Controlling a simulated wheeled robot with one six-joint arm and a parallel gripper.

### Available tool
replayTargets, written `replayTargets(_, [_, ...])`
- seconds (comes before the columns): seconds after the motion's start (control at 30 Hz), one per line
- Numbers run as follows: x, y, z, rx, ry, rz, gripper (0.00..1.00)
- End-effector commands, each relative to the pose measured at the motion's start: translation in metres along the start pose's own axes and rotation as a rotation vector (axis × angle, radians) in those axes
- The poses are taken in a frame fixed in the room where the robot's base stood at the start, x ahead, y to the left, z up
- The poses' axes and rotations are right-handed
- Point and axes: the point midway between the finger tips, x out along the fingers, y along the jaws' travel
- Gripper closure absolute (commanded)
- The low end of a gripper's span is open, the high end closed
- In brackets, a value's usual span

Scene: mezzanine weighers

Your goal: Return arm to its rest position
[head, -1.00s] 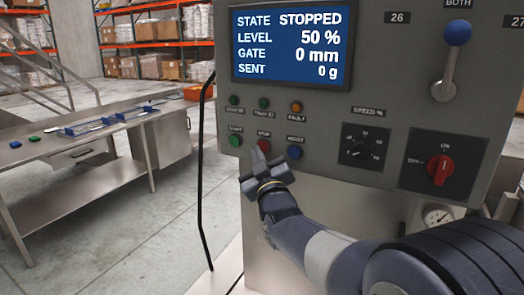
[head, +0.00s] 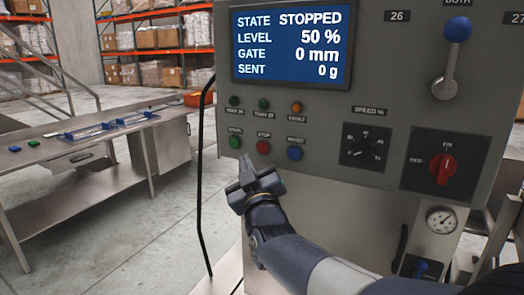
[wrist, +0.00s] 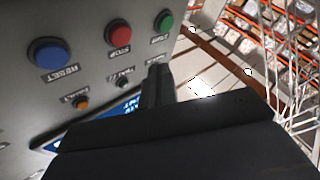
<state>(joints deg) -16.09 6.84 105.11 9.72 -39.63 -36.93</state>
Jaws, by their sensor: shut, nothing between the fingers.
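My gripper (head: 246,172) is shut and empty in the head view, just below and left of the red STOP button (head: 263,147) and apart from the panel. The grey control panel (head: 330,120) carries a green START button (head: 235,142), the STOP button and a blue RESET button (head: 295,154). Its screen (head: 290,45) reads STATE STOPPED, LEVEL 50 %, GATE 0 mm, SENT 0 g. In the wrist view, my shut fingers (wrist: 158,82) lie in front of the panel, with the red button (wrist: 118,35) and blue button (wrist: 50,54) beyond them.
The panel also has a speed dial (head: 365,147), a red rotary switch (head: 443,168) and a blue-knobbed lever (head: 457,32). A steel bench (head: 90,160) stands at left, with open floor between.

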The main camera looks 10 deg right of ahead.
Motion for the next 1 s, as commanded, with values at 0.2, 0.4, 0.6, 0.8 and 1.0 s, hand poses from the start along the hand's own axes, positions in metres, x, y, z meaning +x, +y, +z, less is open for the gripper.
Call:
replayTargets(0.2, [0.000, 0.000, 0.000, 0.000, 0.000, 0.000, 1.00])
replayTargets(0.4, [0.000, 0.000, 0.000, 0.000, 0.000, 0.000, 1.00])
replayTargets(0.6, [0.004, 0.003, 0.002, -0.001, 0.000, 0.001, 1.00])
replayTargets(0.8, [0.011, 0.008, 0.003, -0.001, -0.002, -0.001, 1.00])
replayTargets(1.0, [0.011, 0.008, 0.002, -0.001, -0.002, -0.001, 1.00])
